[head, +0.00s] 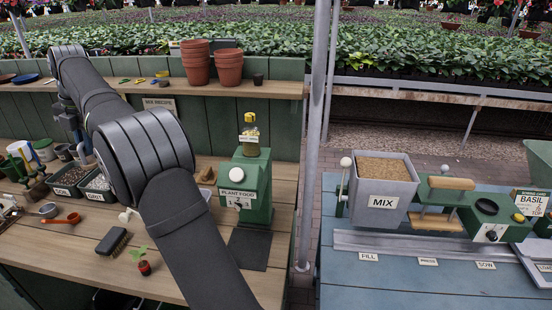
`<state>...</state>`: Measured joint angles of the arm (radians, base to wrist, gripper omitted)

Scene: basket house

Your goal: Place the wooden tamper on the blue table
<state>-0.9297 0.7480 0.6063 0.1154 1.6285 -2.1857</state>
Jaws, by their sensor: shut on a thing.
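The blue table (385,289) fills the lower right. My gripper (80,148) is at the left, above the wooden bench, far from the blue table. It points down near the pots and the tray of dark grit. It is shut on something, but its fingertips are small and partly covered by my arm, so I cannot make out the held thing. I cannot clearly identify the wooden tamper. A small wooden piece (206,175) lies on the bench behind my forearm, and I cannot tell what it is.
The blue table carries a grey MIX bin (381,190), a press with wooden parts (450,184) and a metal rail. A metal post (315,140) rises between the tables. The blue table's front is clear.

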